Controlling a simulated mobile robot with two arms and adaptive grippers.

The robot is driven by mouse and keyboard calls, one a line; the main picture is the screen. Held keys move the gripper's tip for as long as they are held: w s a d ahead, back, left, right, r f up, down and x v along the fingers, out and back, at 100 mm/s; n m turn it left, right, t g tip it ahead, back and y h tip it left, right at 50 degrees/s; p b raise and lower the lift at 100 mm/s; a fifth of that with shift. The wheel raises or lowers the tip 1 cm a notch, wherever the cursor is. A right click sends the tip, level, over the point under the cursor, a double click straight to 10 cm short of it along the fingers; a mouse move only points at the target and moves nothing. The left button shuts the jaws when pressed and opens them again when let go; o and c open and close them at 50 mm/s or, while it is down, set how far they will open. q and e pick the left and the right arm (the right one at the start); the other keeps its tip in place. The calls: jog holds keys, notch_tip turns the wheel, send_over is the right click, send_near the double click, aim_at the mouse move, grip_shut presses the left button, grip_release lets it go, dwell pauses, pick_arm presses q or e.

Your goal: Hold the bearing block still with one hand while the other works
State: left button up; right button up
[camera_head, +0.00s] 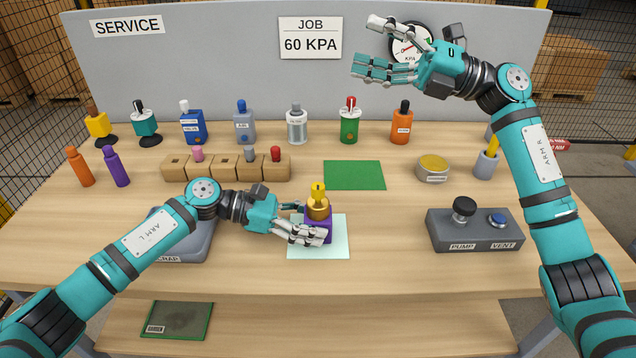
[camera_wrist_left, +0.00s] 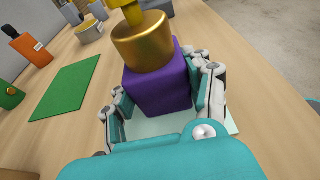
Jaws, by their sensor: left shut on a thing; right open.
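The bearing block (camera_head: 327,229) is a purple cube standing on a pale mint mat (camera_head: 334,250) near the table's front middle. A brass-coloured cylinder (camera_head: 318,208) with a yellow part (camera_head: 319,190) on top sits on it. My left gripper (camera_head: 305,224) is shut on the purple block from the left. In the left wrist view the fingers lie along both sides of the purple block (camera_wrist_left: 160,85), with the brass cylinder (camera_wrist_left: 142,42) on top. My right gripper (camera_head: 372,47) is open and empty, raised at the back right in front of the grey panel and gauge.
A black-knobbed pump and vent box (camera_head: 474,232) stands at the right. A green mat (camera_head: 354,175), a round tin (camera_head: 432,168) and a wooden rack (camera_head: 226,167) lie behind the block. Several bottles line the back. A scrap tray (camera_head: 190,248) is under my left arm.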

jog(key=s+a+f+n+g+h, duration=0.3)
jog(key=s+a+h, duration=0.1)
jog(key=a, duration=0.4)
jog(key=n+t+h, duration=0.2)
jog(key=h, duration=1.3)
send_near(318, 185)
jog(key=shift+w+a+f, duration=0.25)
jog(key=shift+f, duration=1.4)
jog(key=shift+w+a+f, duration=0.2)
jog(key=shift+f, duration=1.45)
jog(key=shift+w+a+f, duration=0.25)
jog(key=shift+f, duration=1.4)
